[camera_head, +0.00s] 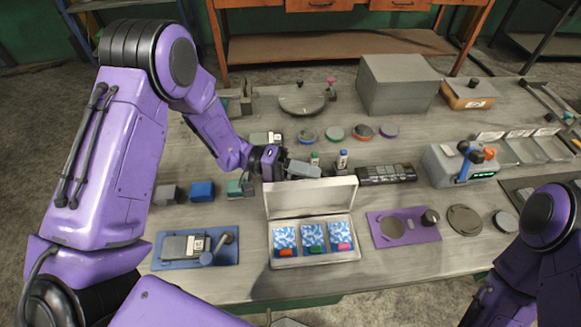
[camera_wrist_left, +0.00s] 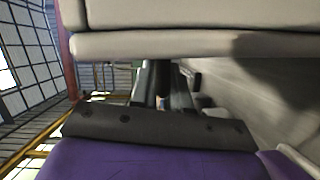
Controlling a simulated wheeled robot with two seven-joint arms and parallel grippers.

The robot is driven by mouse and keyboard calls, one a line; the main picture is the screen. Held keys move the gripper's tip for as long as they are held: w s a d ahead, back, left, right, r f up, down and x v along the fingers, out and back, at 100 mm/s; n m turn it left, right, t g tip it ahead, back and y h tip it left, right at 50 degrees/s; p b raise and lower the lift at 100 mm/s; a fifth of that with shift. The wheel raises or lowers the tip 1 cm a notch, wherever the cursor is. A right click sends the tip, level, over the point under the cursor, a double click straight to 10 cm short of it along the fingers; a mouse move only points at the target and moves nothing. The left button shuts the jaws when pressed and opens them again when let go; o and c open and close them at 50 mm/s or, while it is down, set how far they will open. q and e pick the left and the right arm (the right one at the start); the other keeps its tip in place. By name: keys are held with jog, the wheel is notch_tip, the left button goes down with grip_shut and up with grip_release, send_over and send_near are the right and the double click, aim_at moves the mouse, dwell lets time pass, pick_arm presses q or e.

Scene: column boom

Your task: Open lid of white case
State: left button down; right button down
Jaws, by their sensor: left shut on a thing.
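The white case (camera_head: 315,262) stands at the front middle of the table in the head view. Its lid (camera_head: 311,199) stands raised at the back, roughly upright, so the inside shows. Three blue-and-white patterned packs lie in it, with small coloured pieces in front of them. My left gripper (camera_head: 303,171) is at the top edge of the lid, from behind and left, and is shut on it. In the left wrist view the pale lid (camera_wrist_left: 190,45) fills the top and partly hides the dark fingers. My right arm shows at the lower right, but its gripper is out of frame.
A blue tray (camera_head: 232,254) with a grey device lies left of the case, a purple plate (camera_head: 405,238) right of it. A large grey box (camera_head: 398,85) is at the back.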

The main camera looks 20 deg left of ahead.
pick_arm(q)
jog(key=c, duration=1.2)
grip_release()
jog(key=shift+d, duration=0.1)
jog(key=a+b, duration=0.1)
jog(key=a, duration=0.2)
jog(key=a+b, duration=0.1)
jog(key=a, duration=0.3)
jog(key=s+a+b, duration=0.1)
jog(key=a, duration=0.2)
jog(key=shift+a+r, duration=0.3)
